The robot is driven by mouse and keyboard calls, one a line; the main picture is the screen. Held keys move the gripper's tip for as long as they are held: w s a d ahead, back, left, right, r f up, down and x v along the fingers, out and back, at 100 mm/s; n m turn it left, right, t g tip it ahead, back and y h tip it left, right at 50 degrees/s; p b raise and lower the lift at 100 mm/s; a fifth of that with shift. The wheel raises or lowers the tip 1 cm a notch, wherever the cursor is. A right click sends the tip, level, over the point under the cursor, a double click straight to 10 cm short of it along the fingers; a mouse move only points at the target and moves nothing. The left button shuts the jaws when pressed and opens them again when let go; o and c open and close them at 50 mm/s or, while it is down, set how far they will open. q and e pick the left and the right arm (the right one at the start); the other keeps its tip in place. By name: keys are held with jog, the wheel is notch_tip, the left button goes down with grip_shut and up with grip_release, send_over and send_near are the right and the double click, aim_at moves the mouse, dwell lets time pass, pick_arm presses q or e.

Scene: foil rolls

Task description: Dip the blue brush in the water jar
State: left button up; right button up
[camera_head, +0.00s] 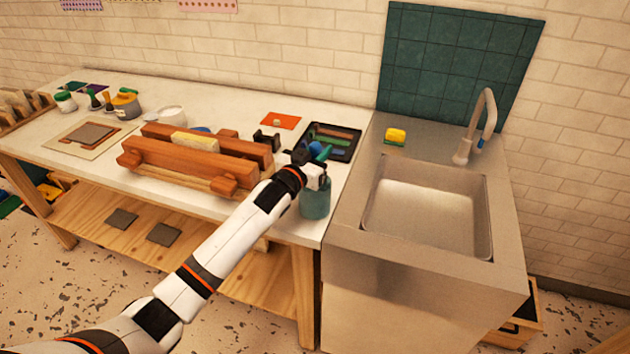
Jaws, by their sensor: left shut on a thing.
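The water jar (315,204), a teal see-through jar, stands near the front right corner of the white worktop, by the sink unit. My left gripper (318,172) is right at the jar's top in the picture, shut on what looks like the blue brush (316,148). The brush's blue part shows just above the gripper. Its lower end is hidden by the gripper, so I cannot tell whether it is inside the jar. My right gripper is not in view.
A black tray (352,155) with coloured sticks lies behind the gripper. A wooden press (195,165) stands to the left. To the right are a steel sink (425,210) with a tap (485,120) and a yellow sponge (396,135). An orange card (281,120) lies farther back.

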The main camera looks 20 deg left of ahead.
pick_arm(q)
jog(key=shift+r, duration=0.1)
dwell(0.4)
notch_tip(320, 180, up, 4)
jog(key=p, duration=0.4)
dwell(0.6)
